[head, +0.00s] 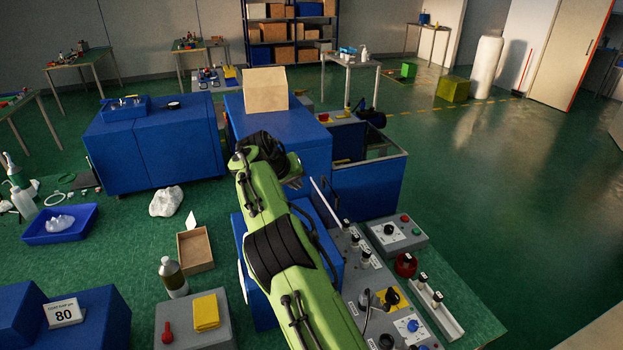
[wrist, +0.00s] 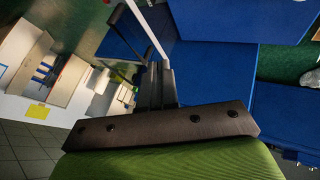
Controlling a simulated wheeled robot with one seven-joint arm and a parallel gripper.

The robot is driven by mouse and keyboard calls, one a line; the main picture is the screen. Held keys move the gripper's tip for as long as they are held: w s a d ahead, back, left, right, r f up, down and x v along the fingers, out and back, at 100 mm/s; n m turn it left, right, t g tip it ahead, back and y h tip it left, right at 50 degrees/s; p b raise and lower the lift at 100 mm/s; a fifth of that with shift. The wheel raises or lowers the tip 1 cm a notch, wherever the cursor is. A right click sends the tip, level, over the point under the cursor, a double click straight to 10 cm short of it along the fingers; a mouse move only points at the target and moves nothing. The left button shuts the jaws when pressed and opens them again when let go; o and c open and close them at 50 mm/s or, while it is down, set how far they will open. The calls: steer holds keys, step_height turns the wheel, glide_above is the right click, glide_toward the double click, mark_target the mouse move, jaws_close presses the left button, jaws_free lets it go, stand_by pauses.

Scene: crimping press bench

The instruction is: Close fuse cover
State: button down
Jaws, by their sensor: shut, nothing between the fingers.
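I cannot tell for certain which part is the fuse cover. A thin pale-edged plate (head: 327,205) stands tilted up at the back end of the grey control panel (head: 352,268), just right of my green arm. A pale strip (wrist: 147,30) runs past the fingertips in the wrist view and may be the same plate; I cannot tell whether they touch. My gripper (wrist: 158,68) is shut with nothing held, its dark fingers close together. In the head view my arm hides the gripper and part of the blue housing beside the panel.
The panel carries several knobs and switches, with a grey box (head: 397,234) at its right. A grey box with a red lever and yellow plate (head: 206,312) stands left of my arm, near a bottle (head: 173,278) and open carton (head: 194,251). Blue cabinets (head: 155,145) stand behind.

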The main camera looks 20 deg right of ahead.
steer(key=w+d+f+p, duration=0.2)
steer(key=w+d+f, duration=0.1)
steer(key=d+f, duration=0.3)
steer(key=d, duration=0.2)
steer(key=shift+w+d+f, duration=0.15)
steer(key=shift+d+f, duration=0.05)
steer(key=shift+d, duration=0.2)
steer(key=shift+r, duration=0.1)
